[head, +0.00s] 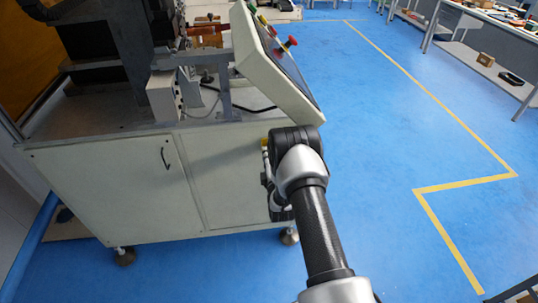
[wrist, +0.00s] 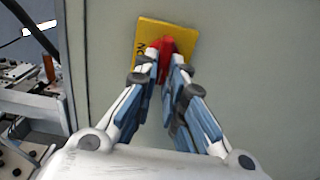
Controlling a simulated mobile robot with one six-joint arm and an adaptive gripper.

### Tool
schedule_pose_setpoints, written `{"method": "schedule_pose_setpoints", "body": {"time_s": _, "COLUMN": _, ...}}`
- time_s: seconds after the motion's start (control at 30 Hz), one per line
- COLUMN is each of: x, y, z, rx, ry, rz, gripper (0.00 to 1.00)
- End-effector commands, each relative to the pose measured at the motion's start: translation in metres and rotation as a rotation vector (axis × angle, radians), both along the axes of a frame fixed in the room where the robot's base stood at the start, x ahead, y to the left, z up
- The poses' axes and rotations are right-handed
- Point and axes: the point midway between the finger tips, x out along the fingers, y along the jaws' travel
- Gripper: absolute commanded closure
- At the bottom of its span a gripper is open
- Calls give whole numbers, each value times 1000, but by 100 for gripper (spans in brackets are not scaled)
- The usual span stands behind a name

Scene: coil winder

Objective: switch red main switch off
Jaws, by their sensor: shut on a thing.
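The red main switch (wrist: 166,44) sits on a yellow plate (wrist: 147,32) on the grey-white machine cabinet side. In the wrist view my gripper (wrist: 166,58) is shut on the red switch, its fingertips on both sides of it. The fingers hide the lower part of the switch and some of the lettering on the plate. The plate looks slightly tilted in this view. In the head view my arm covers the switch, and only a small bit of yellow (head: 264,142) shows beside my wrist at the cabinet's right side.
The white coil winder cabinet (head: 110,185) stands on feet on a blue floor. A tilted control panel (head: 275,70) with red and green buttons juts out above my wrist. Open floor (head: 400,150) lies to the right, with workbenches (head: 480,60) at the back right.

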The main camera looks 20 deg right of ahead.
Motion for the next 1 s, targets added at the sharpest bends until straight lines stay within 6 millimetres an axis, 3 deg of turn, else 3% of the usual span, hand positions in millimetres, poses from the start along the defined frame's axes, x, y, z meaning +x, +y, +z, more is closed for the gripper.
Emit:
{"method": "schedule_pose_setpoints", "body": {"time_s": 0.43, "x": 0, "y": 0, "z": -1, "rx": -9, "ry": 4, "rz": -1, "gripper": 100}}
{"method": "schedule_pose_setpoints", "body": {"time_s": 0.47, "x": 0, "y": 0, "z": -1, "rx": -9, "ry": 4, "rz": -1, "gripper": 89}}
{"method": "schedule_pose_setpoints", "body": {"time_s": 0.73, "x": 0, "y": 0, "z": 0, "rx": -10, "ry": 3, "rz": 0, "gripper": 71}}
{"method": "schedule_pose_setpoints", "body": {"time_s": 1.0, "x": 0, "y": 0, "z": 0, "rx": -10, "ry": 3, "rz": 0, "gripper": 69}}
